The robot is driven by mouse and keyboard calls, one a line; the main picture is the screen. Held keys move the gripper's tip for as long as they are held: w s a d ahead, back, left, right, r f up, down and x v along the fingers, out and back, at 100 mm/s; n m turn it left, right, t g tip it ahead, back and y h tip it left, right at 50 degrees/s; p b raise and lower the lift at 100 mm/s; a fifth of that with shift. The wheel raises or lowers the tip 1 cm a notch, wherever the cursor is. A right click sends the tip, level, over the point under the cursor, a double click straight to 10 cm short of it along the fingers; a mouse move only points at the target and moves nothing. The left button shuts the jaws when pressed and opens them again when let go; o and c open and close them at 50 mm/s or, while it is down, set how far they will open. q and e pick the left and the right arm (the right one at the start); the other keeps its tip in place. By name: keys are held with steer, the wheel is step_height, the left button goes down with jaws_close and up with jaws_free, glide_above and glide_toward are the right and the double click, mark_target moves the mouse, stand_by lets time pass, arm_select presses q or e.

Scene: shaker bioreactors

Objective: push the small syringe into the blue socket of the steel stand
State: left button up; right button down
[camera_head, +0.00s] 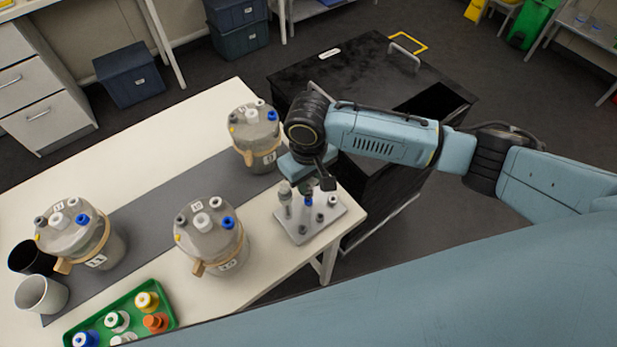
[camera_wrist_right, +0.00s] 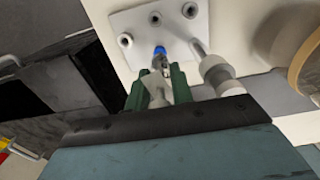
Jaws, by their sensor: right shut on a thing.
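The steel stand (camera_head: 337,212) is a pale plate with several sockets at the table's right corner; it also shows in the right wrist view (camera_wrist_right: 142,28). My right gripper (camera_head: 308,184) is above the stand. In the right wrist view its green fingers (camera_wrist_right: 157,88) are shut on the small syringe (camera_wrist_right: 155,88), whose far end points at the blue socket (camera_wrist_right: 160,51). The end is at or very near the socket; I cannot tell how deep it sits. In the head view the gripper mostly hides the syringe. My left gripper is out of view.
A larger syringe-like piece (camera_wrist_right: 217,72) stands in the stand beside the gripper. Lidded vessels (camera_head: 208,238), (camera_head: 254,135) and (camera_head: 78,235) stand on the table. A green tray (camera_head: 155,328) with coloured caps and two cups are at lower left. A black cart (camera_head: 345,75) stands behind.

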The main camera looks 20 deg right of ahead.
steer(key=shift+f, duration=0.6)
stand_by(0.9)
steer(key=shift+p, duration=0.75)
steer(key=shift+f, duration=0.35)
stand_by(0.5)
steer(key=c, duration=1.1)
jaws_free()
steer(key=shift+c, duration=0.2)
steer(key=shift+r, duration=0.1)
step_height(320, 180, up, 13)
steer(key=shift+r+p, duration=0.1)
steer(key=shift+p, duration=0.3)
